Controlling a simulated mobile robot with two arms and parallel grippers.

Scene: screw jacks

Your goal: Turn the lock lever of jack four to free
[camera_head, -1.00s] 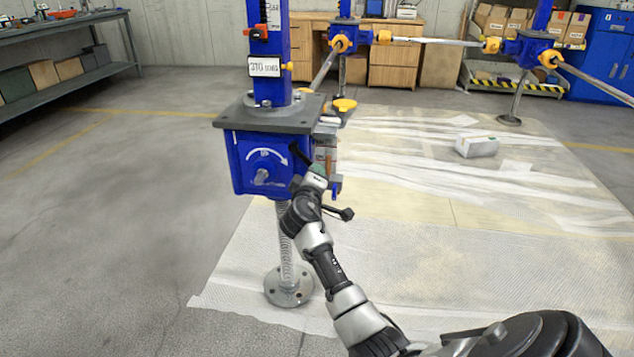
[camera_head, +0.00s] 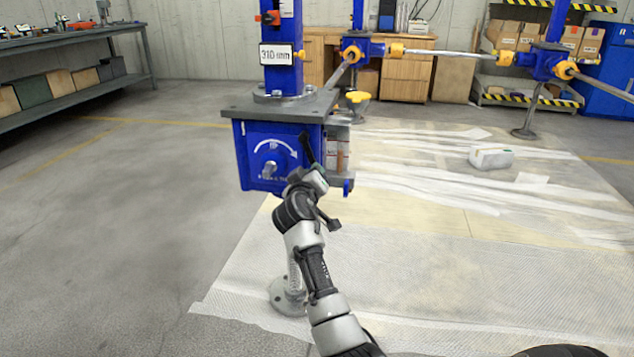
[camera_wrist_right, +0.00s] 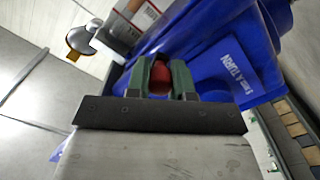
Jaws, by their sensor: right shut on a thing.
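The near jack (camera_head: 262,155) has a blue gearbox under a grey plate, with a white curved arrow and a shaft end on its front. A label on its blue column reads about 310 mm. I cannot tell a jack number. My right gripper (camera_head: 312,165) is at the gearbox's right side. In the right wrist view the right gripper (camera_wrist_right: 161,80) has its green-padded fingers shut on a red knob (camera_wrist_right: 160,74), close against the blue housing. The knob looks like the lock lever's end; the rest of the lever is hidden. My left gripper is not in view.
A flanged foot (camera_head: 290,294) on a threaded screw stands below the gearbox. A yellow knob (camera_head: 358,97) is behind the plate. A second blue post (camera_head: 547,60) with rods stands at the back right. Floor at left is clear.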

